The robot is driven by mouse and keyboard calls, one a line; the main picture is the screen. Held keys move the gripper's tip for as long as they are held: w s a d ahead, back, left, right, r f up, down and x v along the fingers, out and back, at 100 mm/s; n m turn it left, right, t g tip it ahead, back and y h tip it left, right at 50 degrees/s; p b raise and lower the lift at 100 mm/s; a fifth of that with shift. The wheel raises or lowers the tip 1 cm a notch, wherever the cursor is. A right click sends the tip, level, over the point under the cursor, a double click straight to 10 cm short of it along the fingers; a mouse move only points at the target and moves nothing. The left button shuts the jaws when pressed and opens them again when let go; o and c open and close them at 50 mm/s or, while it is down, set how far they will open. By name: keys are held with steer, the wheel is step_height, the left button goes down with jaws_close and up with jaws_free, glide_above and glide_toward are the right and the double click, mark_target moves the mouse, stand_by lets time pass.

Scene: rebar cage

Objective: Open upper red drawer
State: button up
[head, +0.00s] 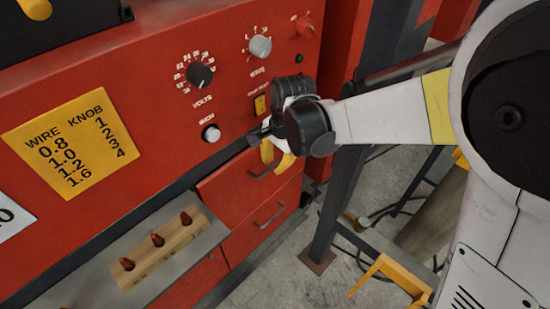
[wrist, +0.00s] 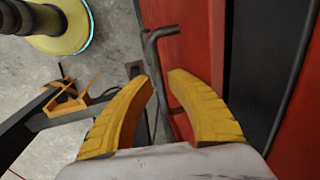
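The upper red drawer (head: 228,192) is closed in the red cabinet, below the control panel. Its dark bar handle is mostly hidden by my fingers in the head view. My gripper (head: 274,164) is at the right part of this drawer front, with yellow fingers pointing down at the handle. In the wrist view my gripper (wrist: 160,80) is open, with a gap between the two curved fingertips. A grey bar handle (wrist: 155,55) on the red drawer front (wrist: 198,45) shows in line with that gap. Whether a finger touches the bar I cannot tell.
A lower red drawer (head: 252,238) with its own handle sits below. A grey shelf (head: 205,238) holding a wooden block with several copper-coloured tips juts out at the left. A dark post (head: 340,200) and a yellow frame (head: 393,275) stand at the right.

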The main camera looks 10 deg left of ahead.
jaws_close()
steer(key=s+d, duration=1.2)
steer(key=d, duration=0.4)
steer(key=shift+s+d+p, duration=0.15)
steer(key=shift+s+p, duration=0.2)
steer(key=shift+p, duration=0.05)
jaws_free()
